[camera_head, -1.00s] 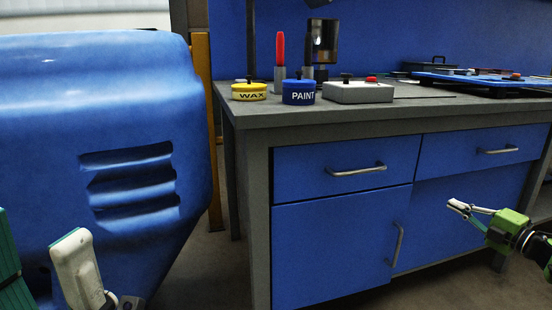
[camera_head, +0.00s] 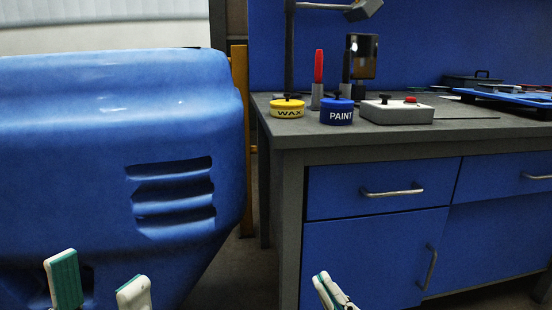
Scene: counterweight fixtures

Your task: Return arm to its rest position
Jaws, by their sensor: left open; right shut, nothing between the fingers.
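My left gripper (camera_head: 98,286) shows at the bottom left, in front of the blue panel. Its two pale fingertips, one with a green pad, stand apart with nothing between them. My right gripper (camera_head: 333,292) shows at the bottom middle, in front of the workbench's lower door. Its fingers are together and hold nothing. The rest of both arms lies below the frame.
A large blue vented panel (camera_head: 90,130) fills the left side. A grey workbench (camera_head: 290,140) with blue drawers stands right. On it are a yellow WAX tin (camera_head: 287,113), a blue PAINT tin (camera_head: 336,118), a grey button box (camera_head: 398,115) and blue trays (camera_head: 510,97).

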